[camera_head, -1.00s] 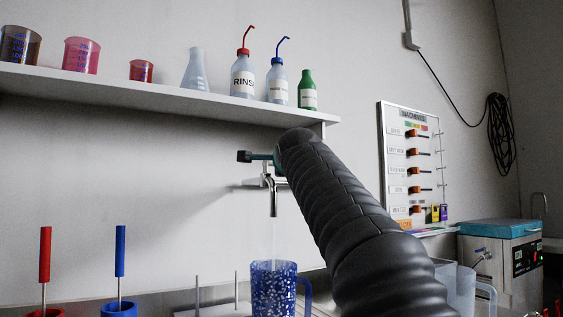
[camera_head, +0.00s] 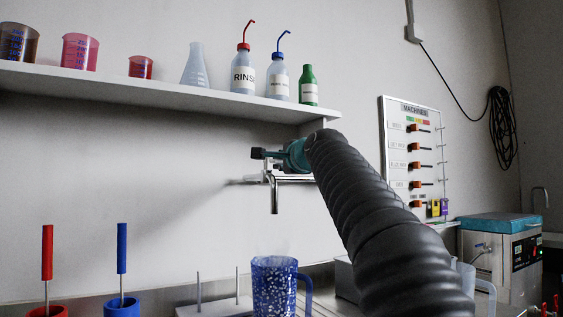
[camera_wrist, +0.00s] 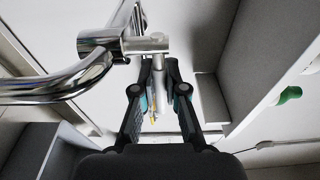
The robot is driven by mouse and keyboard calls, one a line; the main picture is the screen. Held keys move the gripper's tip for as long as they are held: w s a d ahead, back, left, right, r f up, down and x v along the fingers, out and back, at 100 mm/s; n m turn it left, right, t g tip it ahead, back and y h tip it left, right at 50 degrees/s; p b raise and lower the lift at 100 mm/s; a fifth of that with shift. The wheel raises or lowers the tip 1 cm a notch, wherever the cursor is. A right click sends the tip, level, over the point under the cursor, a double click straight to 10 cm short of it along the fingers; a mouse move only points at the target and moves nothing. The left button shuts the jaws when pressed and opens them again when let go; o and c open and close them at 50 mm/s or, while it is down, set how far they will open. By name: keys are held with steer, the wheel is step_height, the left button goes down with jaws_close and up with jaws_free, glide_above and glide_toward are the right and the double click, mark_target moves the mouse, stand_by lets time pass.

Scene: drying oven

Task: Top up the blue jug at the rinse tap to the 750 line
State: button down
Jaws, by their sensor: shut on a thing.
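The blue speckled jug (camera_head: 274,287) stands upright under the spout of the rinse tap (camera_head: 275,196), its handle to the right. Its water level and the 750 line cannot be made out. I see no water stream between spout and jug. My gripper (camera_head: 262,154) is at the top of the tap, above the spout. In the wrist view my gripper (camera_wrist: 158,62) has its fingertips close together at the tap's metal fitting (camera_wrist: 146,43), shut on a tap part that the fingers mostly hide. The curved chrome spout (camera_wrist: 55,86) runs to the left.
A shelf (camera_head: 170,91) with beakers, a flask and bottles hangs above the tap. A red-handled tool (camera_head: 47,252) and a blue-handled tool (camera_head: 122,248) stand at left. A machines board (camera_head: 415,160) is on the wall. A teal-lidded bath (camera_head: 500,224) stands at right.

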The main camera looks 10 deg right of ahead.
steer(key=shift+w+f+n+y, duration=0.1)
steer(key=shift+w+n+y, duration=0.05)
steer(key=shift+n+y, duration=0.2)
steer(key=c, duration=1.2)
jaws_free()
steer(key=shift+o, duration=0.2)
